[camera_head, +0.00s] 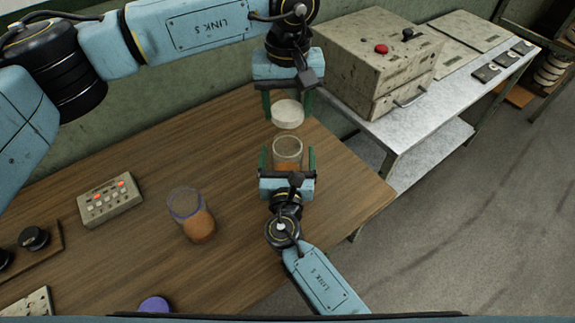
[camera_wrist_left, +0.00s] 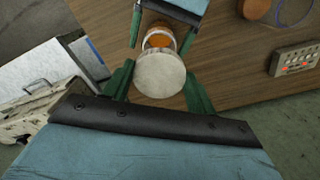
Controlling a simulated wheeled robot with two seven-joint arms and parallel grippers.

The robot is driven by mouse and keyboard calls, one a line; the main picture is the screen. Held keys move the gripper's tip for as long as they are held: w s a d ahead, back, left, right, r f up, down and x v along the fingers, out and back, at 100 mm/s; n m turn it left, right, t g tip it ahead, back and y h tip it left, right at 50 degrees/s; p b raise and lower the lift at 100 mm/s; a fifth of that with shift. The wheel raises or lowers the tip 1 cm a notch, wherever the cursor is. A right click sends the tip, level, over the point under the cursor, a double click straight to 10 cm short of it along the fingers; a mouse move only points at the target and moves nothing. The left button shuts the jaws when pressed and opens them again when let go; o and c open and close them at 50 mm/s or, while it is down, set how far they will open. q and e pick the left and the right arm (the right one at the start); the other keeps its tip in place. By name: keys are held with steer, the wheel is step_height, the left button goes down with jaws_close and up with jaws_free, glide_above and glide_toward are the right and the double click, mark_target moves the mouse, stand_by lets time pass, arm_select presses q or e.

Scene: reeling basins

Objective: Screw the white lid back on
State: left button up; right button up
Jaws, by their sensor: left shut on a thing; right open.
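The white lid (camera_head: 288,113) is between the fingers of my left gripper (camera_head: 287,104), which is shut on it. In the left wrist view the lid (camera_wrist_left: 160,75) shows as a pale disc between the green fingers. An open glass jar with orange contents (camera_head: 287,150) stands upright on the table, just in front of and below the lid. The lid is apart from its white rim. My right gripper (camera_head: 288,162) is open, with one finger on each side of this jar. The jar (camera_wrist_left: 160,40) also shows in the left wrist view, partly hidden by the lid.
A purple lid (camera_head: 155,304) lies at the front edge. A button box (camera_head: 110,201) is at the left. A metal bench (camera_head: 425,125) carries a large beige box (camera_head: 375,55).

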mark_target(288, 135)
steer(key=shift+w, duration=0.9)
steer(key=c, duration=1.5)
arm_select(q)
steer(key=shift+f, duration=2.55)
steer(key=shift+f, duration=0.85)
steer(key=shift+f, duration=0.6)
